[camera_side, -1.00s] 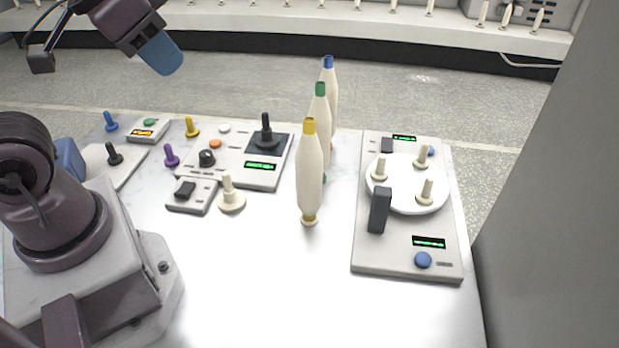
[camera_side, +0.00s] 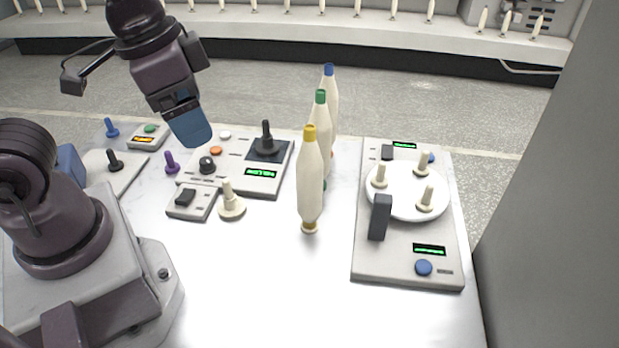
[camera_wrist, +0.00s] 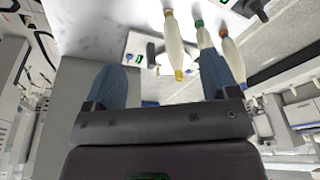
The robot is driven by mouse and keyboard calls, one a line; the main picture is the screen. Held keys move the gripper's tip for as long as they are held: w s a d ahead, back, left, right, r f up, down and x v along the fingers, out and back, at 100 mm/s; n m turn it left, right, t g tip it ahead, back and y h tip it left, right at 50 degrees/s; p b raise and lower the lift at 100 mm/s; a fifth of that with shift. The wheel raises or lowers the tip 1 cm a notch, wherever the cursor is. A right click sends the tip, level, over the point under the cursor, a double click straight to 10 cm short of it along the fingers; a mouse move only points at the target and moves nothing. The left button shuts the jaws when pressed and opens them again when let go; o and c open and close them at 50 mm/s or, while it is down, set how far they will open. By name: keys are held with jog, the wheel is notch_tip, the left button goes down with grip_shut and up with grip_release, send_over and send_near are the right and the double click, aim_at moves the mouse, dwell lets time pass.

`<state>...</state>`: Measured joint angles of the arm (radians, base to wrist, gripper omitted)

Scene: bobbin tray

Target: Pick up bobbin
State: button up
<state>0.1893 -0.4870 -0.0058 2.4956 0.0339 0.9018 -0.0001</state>
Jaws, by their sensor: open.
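Three cream bobbins stand upright in a row at the middle of the table in the side view: a yellow-tipped one (camera_side: 310,180) in front, a green-tipped one (camera_side: 321,115) behind it, and a blue-tipped one (camera_side: 331,92) at the back. The rear two are partly hidden. My gripper (camera_side: 196,138), with blue fingers, hangs above the panels to the left of the bobbins and touches none of them. In the wrist view its fingers (camera_wrist: 163,82) are spread apart and empty. The yellow-tipped bobbin (camera_wrist: 173,40) shows between and beyond them.
A panel with a white round plate (camera_side: 394,208) and several pegs lies right of the bobbins. A panel with a black joystick (camera_side: 266,140) lies left. A cream peg (camera_side: 230,203) stands beside a small switch box (camera_side: 191,199). The front table is clear.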

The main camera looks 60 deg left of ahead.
notch_tip(320, 180, down, 8)
jog(key=s+m+g+y, duration=0.2)
jog(key=m+g+y, duration=0.2)
jog(key=m, duration=0.1)
jog(key=m+t+y, duration=0.3)
jog(key=m+t, duration=1.5)
jog(key=m, duration=0.6)
send_near(302, 187)
jog(key=x, duration=0.6)
jog(key=shift+w+a+r, duration=0.15)
jog(key=shift+w+a, duration=0.1)
jog(key=shift+w, duration=0.1)
jog(key=shift+x, duration=2.8)
jog(key=c, duration=1)
